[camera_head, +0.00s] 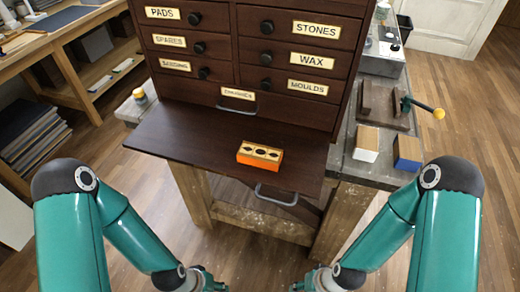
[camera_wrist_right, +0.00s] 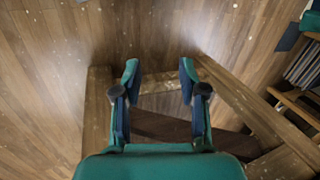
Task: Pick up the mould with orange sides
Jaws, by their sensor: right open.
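The mould with orange sides (camera_head: 259,156) lies on the dark pull-out board (camera_head: 180,140) at the front of the drawer cabinet. Its top is tan with several dark hollows. My right gripper (camera_head: 312,283) is low at the bottom edge of the head view, in front of and below the board. In the right wrist view my right gripper (camera_wrist_right: 159,75) is open with nothing between its fingers. My left gripper (camera_head: 208,284) is also at the bottom edge, left of the right one and partly cut off, so its jaws are unclear.
A block with white sides (camera_head: 366,143) and one with blue sides (camera_head: 407,152) sit on the bench at right. A metal handle (camera_head: 276,195) hangs under the board's front edge. The cabinet (camera_head: 260,60) of labelled drawers rises behind. The board's left half is clear.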

